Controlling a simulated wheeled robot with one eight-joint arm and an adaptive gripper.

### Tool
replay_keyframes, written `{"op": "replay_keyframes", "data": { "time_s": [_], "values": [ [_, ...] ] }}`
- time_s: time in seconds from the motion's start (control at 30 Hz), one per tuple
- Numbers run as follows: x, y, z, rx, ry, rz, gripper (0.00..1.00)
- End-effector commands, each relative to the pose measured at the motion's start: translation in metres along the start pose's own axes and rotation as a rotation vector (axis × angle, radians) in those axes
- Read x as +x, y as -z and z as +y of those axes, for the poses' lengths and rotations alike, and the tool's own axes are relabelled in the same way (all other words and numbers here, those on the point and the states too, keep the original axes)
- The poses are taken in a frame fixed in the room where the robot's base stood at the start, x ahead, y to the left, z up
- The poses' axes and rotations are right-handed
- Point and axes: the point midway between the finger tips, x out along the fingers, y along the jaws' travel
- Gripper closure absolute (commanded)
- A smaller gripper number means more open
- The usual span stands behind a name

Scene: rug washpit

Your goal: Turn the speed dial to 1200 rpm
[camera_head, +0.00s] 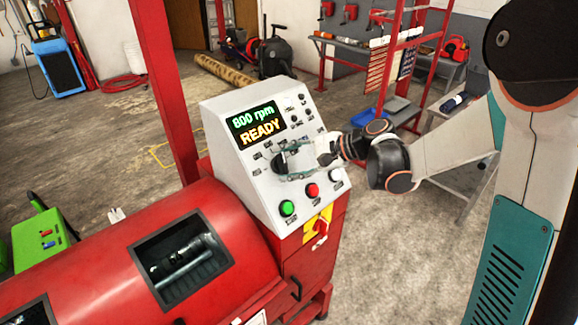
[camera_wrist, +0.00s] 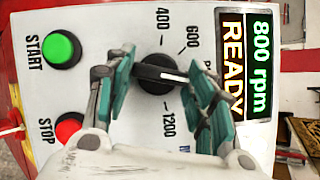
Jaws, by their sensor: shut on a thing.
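The black speed dial (camera_wrist: 155,84) sits on the white control panel (camera_wrist: 90,18), with the numbers 400, 600 and 1200 readable around it. In the head view the dial (camera_head: 279,164) is partly covered by my gripper (camera_head: 288,163). My gripper's teal fingers (camera_wrist: 160,75) are shut on the dial, one at each end of its bar-shaped grip. The bar lies nearly level across the wrist view. Some scale marks are hidden behind the fingers. The display (camera_head: 257,122) reads 800 rpm and READY.
A green START button (camera_head: 287,208) and a red STOP button (camera_head: 312,190) sit below the dial. A red handle on a yellow plate (camera_head: 318,228) is lower on the red machine (camera_head: 215,230). A red post (camera_head: 165,90) rises behind the panel.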

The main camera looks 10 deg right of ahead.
Motion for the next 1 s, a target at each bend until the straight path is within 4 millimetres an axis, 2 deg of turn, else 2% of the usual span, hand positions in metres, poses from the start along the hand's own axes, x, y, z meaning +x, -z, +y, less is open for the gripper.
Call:
{"op": "replay_keyframes", "data": {
  "time_s": [1.0],
  "values": [
    [0.0024,-0.0031,0.0088,0.823,0.421,0.001,0.74]
  ]
}}
